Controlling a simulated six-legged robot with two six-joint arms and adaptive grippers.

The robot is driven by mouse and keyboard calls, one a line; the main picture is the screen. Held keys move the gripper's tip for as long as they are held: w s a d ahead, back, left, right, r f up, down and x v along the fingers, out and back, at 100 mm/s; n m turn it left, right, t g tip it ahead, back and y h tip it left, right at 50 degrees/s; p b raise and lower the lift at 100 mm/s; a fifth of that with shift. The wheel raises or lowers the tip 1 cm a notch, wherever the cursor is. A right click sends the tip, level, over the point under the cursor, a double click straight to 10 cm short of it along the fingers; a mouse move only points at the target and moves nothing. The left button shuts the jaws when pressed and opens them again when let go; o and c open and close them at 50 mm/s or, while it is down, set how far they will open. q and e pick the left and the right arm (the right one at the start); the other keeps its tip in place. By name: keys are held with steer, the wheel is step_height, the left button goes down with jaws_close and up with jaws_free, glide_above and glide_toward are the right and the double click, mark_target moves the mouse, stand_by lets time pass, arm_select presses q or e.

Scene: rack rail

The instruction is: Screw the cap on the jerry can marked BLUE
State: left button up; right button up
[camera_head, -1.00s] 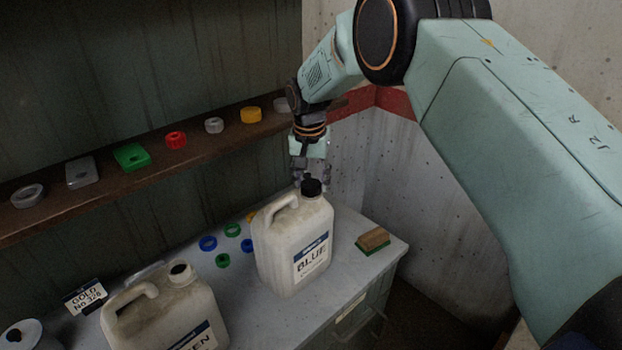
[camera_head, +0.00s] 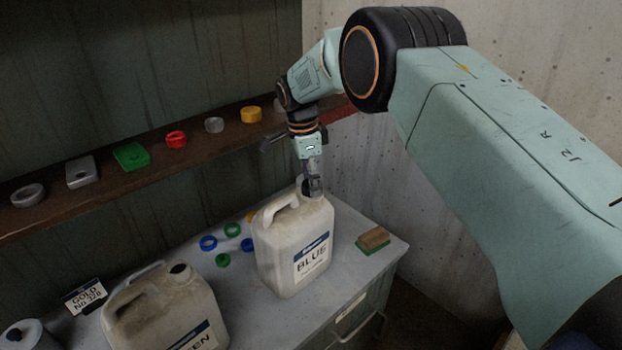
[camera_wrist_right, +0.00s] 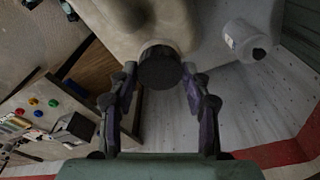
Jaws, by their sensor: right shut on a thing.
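The jerry can marked BLUE (camera_head: 277,247) stands upright on the grey cabinet top, its label facing me. A black cap (camera_wrist_right: 160,68) sits at its neck; in the head view it is mostly hidden behind my fingers. My right gripper (camera_head: 312,188) points down over the neck and is shut on the black cap. In the right wrist view one finger of my right gripper (camera_wrist_right: 159,72) is on each side of the cap. Whether the cap's threads are engaged cannot be seen. My left gripper is not in view.
A second jerry can (camera_head: 140,312), label ending in "EN", stands uncapped front left. Blue and green rings (camera_head: 223,260) lie behind the cans. A brush (camera_head: 374,239) lies to the right. A shelf (camera_head: 60,205) with several coloured caps runs along the back wall.

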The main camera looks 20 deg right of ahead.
steer(key=m, duration=0.4)
steer(key=shift+m, duration=0.4)
steer(key=m, duration=0.3)
steer(key=shift+m+g, duration=0.4)
steer(key=o, duration=0.9)
